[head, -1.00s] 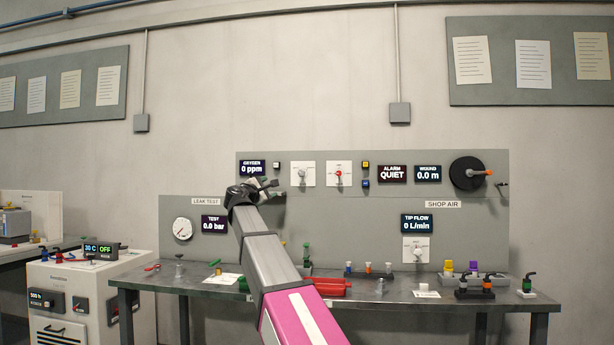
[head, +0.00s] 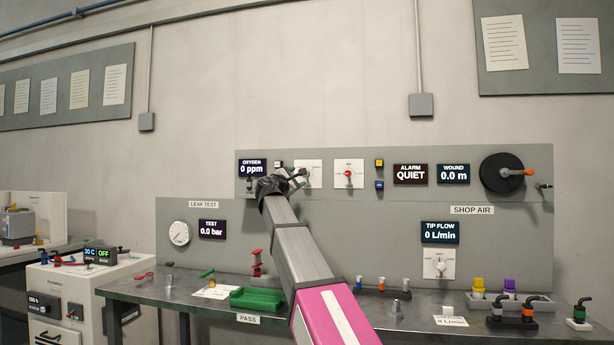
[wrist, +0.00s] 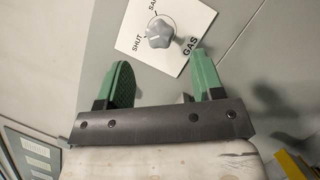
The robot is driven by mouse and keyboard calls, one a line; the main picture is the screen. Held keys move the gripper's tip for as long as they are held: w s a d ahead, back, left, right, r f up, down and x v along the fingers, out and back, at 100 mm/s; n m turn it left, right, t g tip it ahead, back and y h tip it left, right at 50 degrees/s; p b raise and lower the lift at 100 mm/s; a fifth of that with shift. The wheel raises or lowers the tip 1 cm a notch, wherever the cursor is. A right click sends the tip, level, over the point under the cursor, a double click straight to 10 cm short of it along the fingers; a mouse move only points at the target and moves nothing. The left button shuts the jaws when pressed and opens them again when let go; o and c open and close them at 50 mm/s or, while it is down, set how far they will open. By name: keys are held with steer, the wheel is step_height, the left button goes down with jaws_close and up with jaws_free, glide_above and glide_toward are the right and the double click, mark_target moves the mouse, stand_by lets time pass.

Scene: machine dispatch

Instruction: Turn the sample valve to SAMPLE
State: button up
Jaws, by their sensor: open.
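The sample valve is a grey knob (wrist: 160,32) on a white plate marked SHUT, GAS and a partly cut-off label starting SA. The knob's small pointed side seems to face SHUT. In the head view its white plate (head: 312,168) is on the upper grey panel, with my gripper covering part of it and the knob. My gripper (wrist: 162,64) is open, its two green fingers apart and empty. The knob lies beyond the fingertips, roughly between them in the picture; no contact shows. My gripper also shows in the head view (head: 297,178), small and dark at the valve plate.
Right of the valve is a plate with a red knob (head: 348,174). The OXYGEN display (head: 252,168) reads 0 ppm, left of the valve; ALARM (head: 411,174) reads QUIET. Below, the bench (head: 230,300) holds a green tray (head: 258,298) and several small fittings.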

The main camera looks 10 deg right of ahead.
steer(key=x, duration=0.7)
steer(key=shift+w+d, duration=0.2)
steer(key=shift+w, duration=0.1)
steer(key=c, duration=0.9)
